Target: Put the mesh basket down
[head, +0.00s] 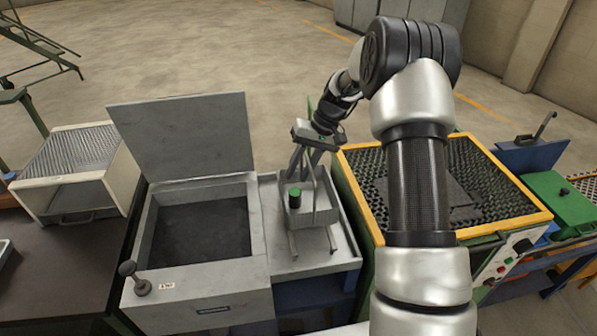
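The mesh basket (322,214) is a small grey container with a tall handle and thin legs. It is upright over the grey tray-topped stand (272,215), in the middle of the view. A dark cylinder with a green top (295,196) is at its left side. My gripper (312,152) is above the basket, pointing down, and appears shut on the top of its handle. The fingertips are small and partly merge with the handle. I cannot tell whether the basket's feet touch the tray.
Left of the stand is a grey tank (255,300) with its lid (184,135) raised. Right is a yellow-rimmed bin (510,222) with dark mesh, partly hidden by my arm. A white slatted box (107,192) stands far left. A green box (560,200) is far right.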

